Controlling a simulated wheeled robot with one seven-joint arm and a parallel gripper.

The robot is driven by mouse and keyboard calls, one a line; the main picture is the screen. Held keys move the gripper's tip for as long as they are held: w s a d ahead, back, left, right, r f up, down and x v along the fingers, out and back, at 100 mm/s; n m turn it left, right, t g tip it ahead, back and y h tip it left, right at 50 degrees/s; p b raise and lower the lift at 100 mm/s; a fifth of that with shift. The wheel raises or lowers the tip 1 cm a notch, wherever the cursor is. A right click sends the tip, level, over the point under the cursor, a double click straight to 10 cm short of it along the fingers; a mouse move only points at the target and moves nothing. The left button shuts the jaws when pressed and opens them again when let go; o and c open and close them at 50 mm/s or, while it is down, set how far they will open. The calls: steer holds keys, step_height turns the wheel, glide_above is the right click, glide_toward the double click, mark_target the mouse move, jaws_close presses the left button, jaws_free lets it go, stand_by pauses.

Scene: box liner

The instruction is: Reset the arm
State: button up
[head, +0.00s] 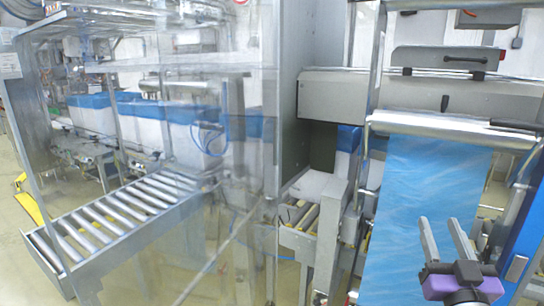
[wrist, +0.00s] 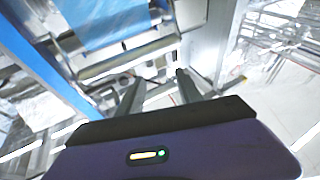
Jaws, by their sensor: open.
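My gripper (head: 446,238) is at the lower right of the head view, in front of the hanging blue film. Its two grey fingers are apart with nothing between them. In the wrist view my gripper (wrist: 160,86) also shows open and empty, with the film and a metal roller beyond its fingers. Any contact with the film cannot be told, but the fingers look free of it.
The blue film (head: 405,190) hangs from a metal roller (head: 455,128) of the machine. A clear guard panel (head: 215,180) stands to the left. Behind it are a roller conveyor (head: 130,215) and several white boxes with blue liners (head: 140,120).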

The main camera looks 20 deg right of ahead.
steer(key=s+a+f+n+g+y+b, duration=0.1)
steer(key=s+a+f+y, duration=0.4)
steer(key=s+a+f, duration=0.6)
steer(key=s+a+f+n+g+y, duration=0.3)
steer(key=s+a+f, duration=0.8)
steer(key=s, duration=0.7)
steer(key=a+n+y, duration=0.1)
steer(key=a+y, duration=0.1)
steer(key=a, duration=0.1)
steer(key=shift+s+a+f+y+b, duration=0.2)
steer(key=shift+s+a+y+b, duration=0.1)
steer(key=shift+s+a+b, duration=0.1)
steer(key=shift+c, duration=0.4)
